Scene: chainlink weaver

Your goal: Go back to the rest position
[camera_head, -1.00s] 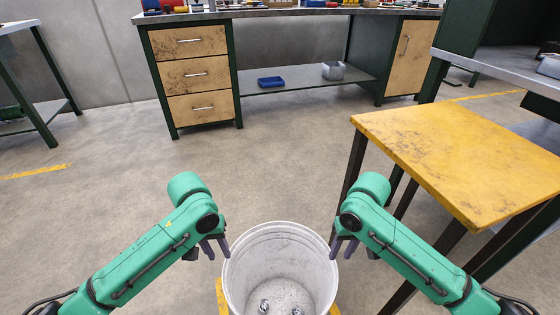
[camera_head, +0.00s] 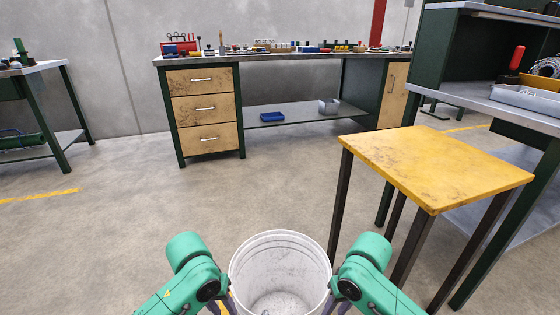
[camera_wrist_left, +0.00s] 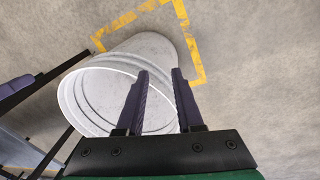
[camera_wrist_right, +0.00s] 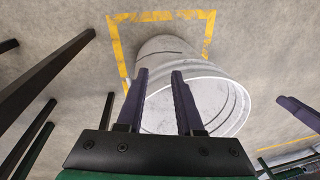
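My left gripper (camera_wrist_left: 160,100) is open and empty in the left wrist view, with its two purple fingers apart. My right gripper (camera_wrist_right: 158,100) is also open and empty in the right wrist view. In the head view the two grippers are at the left and right sides of a white bucket (camera_head: 280,240), low in the picture, and their fingertips are mostly cut off or hidden. The bucket also shows beyond the fingers in the left wrist view (camera_wrist_left: 85,100) and the right wrist view (camera_wrist_right: 235,105). Its bottom is only partly visible.
A yellow-topped table (camera_head: 440,160) stands close on the right, near my right arm. A workbench with wooden drawers (camera_head: 205,108) stands at the back. Another bench is at far left (camera_head: 35,70). The floor (camera_head: 120,235) at left is clear. Yellow tape (camera_wrist_right: 118,50) marks the bucket's spot.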

